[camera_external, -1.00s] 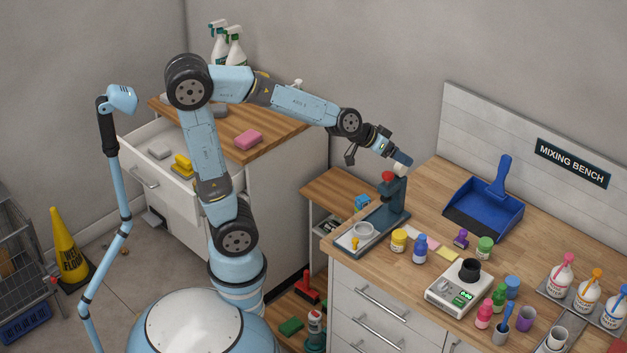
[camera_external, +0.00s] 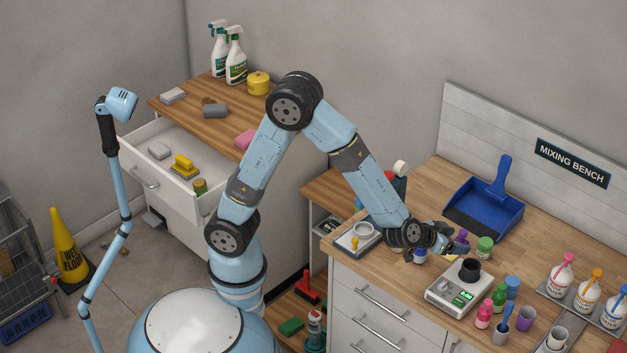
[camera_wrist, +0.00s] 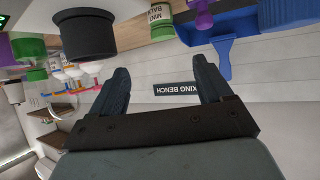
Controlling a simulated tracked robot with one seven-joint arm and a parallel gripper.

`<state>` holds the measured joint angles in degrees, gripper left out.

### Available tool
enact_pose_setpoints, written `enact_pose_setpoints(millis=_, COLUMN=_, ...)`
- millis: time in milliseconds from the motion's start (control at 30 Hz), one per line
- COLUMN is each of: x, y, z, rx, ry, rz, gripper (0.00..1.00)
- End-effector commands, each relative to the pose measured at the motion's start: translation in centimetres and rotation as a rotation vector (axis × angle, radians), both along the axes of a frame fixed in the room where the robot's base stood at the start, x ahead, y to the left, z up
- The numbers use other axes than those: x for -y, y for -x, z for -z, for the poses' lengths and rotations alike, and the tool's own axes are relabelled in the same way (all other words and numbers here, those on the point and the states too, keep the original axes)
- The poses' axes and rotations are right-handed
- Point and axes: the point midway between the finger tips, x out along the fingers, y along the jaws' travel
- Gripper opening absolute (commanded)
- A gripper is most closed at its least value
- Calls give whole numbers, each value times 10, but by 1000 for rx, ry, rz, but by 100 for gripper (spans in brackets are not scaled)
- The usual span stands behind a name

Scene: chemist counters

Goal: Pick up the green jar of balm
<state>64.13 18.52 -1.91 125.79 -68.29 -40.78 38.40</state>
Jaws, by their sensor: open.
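The green-lidded jar of balm (camera_external: 484,247) stands upright on the wooden bench, behind the white scale and in front of the blue dustpan. In the wrist view, which is upside down, its white label reads mint balm and its green lid (camera_wrist: 163,33) shows at top centre. My gripper (camera_external: 466,243) is low over the bench, just left of the jar and apart from it. In the wrist view my gripper (camera_wrist: 163,78) has its two dark fingers spread wide with nothing between them. The jar appears beyond the fingertips, roughly in line with the gap.
A white scale (camera_external: 447,300) carrying a black cylinder (camera_external: 469,269) stands close in front. A purple stamp (camera_wrist: 201,15) is beside the jar. The blue dustpan (camera_external: 485,212) lies behind. Pink and green bottles (camera_external: 499,296) stand to the right, by a tray of pump bottles.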

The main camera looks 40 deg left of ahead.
Motion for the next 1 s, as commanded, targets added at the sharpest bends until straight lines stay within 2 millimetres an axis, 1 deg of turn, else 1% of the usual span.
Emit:
enact_pose_setpoints(millis=133, x=5, y=-11, z=8, rx=2, ry=-4, rz=-2, gripper=79)
enact_pose_setpoints(millis=400, x=20, y=-49, z=30, rx=1, ry=-3, rz=-3, gripper=79)
enact_pose_setpoints(millis=500, x=25, y=-59, z=36, rx=1, ry=-3, rz=-2, gripper=79)
enact_pose_setpoints(millis=600, x=27, y=-66, z=39, rx=2, ry=-1, rz=-1, gripper=79)
enact_pose_setpoints(millis=833, x=29, y=-75, z=44, rx=2, ry=-1, rz=-1, gripper=79)
enact_pose_setpoints(millis=1000, x=33, y=-93, z=52, rx=1, ry=-3, rz=-2, gripper=79)
